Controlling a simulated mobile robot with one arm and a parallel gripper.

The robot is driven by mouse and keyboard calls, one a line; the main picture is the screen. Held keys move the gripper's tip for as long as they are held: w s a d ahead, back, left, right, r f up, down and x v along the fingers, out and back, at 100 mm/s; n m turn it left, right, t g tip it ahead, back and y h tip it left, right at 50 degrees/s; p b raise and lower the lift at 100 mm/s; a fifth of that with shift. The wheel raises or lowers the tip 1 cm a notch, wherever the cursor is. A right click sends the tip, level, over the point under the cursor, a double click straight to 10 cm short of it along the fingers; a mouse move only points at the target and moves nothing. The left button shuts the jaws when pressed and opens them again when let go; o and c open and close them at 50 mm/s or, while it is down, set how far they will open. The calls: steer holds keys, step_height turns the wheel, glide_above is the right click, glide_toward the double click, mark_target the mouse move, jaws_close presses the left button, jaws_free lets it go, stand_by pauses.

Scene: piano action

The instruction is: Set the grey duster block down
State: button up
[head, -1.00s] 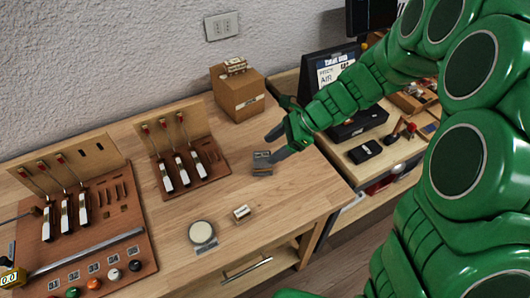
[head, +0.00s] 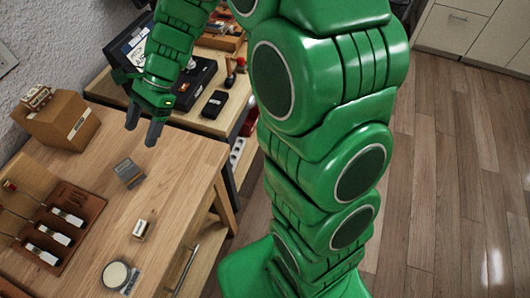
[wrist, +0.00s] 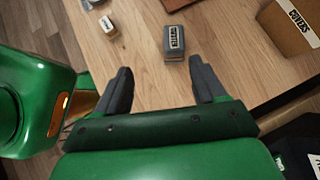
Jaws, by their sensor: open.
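The grey duster block (head: 129,173) rests on the wooden workbench (head: 170,185), to the right of the cardboard box. It also shows in the wrist view (wrist: 174,43) with a label on its face, lying beyond my fingertips. My gripper (head: 144,133) is open and empty, above the bench near its right edge. In the wrist view its two dark fingers (wrist: 158,80) stand wide apart with bare wood between them. The gripper does not touch the block.
A cardboard box (head: 57,122) stands at the back left. A small labelled block (head: 140,229) and a round pale-topped tin (head: 116,275) lie nearer the front. A board with tools (head: 50,225) is at left. A lower side bench (head: 215,125) holds a black case.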

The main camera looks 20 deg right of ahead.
steer(key=s+d+r+n+h, duration=0.2)
steer(key=s+d+n, duration=0.2)
steer(key=s+d, duration=0.3)
steer(key=s+d+r+n+t+h, duration=0.1)
steer(key=s+d+r+n+h, duration=0.1)
steer(key=s+d, duration=0.6)
steer(key=s+d+r+n+h, duration=0.2)
steer(key=s+d+n, duration=0.4)
steer(key=s, duration=0.4)
steer(key=shift+d+r+t+h, duration=0.35)
steer(key=shift+d+h, duration=0.35)
steer(key=shift+h, duration=0.2)
